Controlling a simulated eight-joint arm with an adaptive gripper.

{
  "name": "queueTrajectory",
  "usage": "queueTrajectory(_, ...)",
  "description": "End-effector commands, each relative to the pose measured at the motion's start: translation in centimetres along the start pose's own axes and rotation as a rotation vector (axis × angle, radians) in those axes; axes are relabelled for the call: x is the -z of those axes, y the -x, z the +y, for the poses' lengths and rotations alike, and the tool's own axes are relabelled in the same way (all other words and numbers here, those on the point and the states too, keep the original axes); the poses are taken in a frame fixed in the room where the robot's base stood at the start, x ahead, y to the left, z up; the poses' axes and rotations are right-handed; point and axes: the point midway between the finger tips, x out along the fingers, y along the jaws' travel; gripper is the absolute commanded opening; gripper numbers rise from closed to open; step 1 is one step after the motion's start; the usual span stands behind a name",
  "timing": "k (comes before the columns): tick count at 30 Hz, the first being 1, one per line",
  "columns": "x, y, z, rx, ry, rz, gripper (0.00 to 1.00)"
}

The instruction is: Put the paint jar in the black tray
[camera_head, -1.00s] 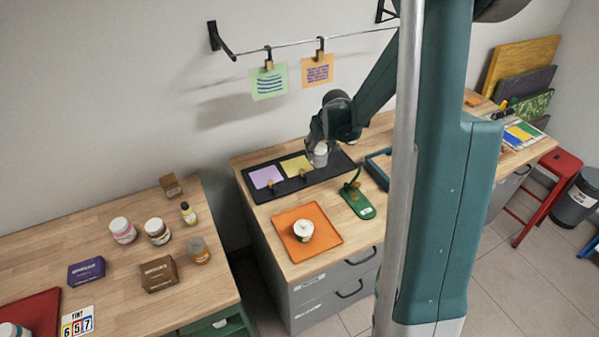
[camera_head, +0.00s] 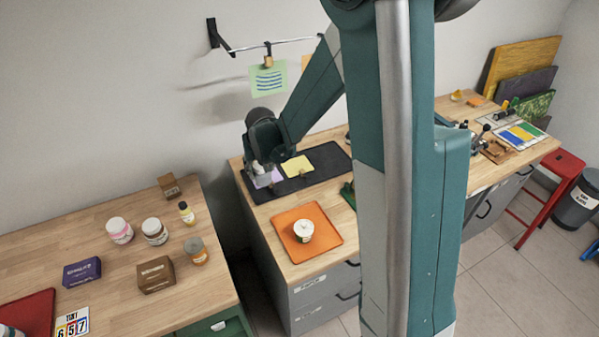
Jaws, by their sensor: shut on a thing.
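The black tray (camera_head: 325,178) is long and low and lies along the wall side of the middle bench. A purple sheet (camera_head: 275,177) and a yellow sheet (camera_head: 297,166) lie in it. My gripper (camera_head: 260,163) is at the tray's left end, shut on a small whitish jar (camera_head: 259,169). The jar partly covers the purple sheet in this view. Its label is too small to read, and I cannot tell whether it touches the tray.
A white tub (camera_head: 304,231) stands on an orange tray (camera_head: 325,243) in front. A green tool beside it is mostly hidden by my arm. Several jars and boxes, including a brown box (camera_head: 156,274), stand on the left bench (camera_head: 110,292). A gap separates the benches.

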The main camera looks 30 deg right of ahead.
Motion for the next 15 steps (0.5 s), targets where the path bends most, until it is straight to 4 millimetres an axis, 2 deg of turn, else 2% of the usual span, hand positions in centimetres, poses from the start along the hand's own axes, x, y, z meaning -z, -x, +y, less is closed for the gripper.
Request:
queueTrajectory(1,-0.3,0.0,-1.3,0.001,0.004,0.000,0.23)
queueTrajectory(6,-1.4,0.1,-5.0,0.002,0.004,0.000,0.23)
queueTrajectory(12,-2.6,0.4,-8.5,0.002,0.004,0.000,0.23)
queueTrajectory(15,-3.0,0.5,-9.6,0.002,0.004,0.000,0.23)
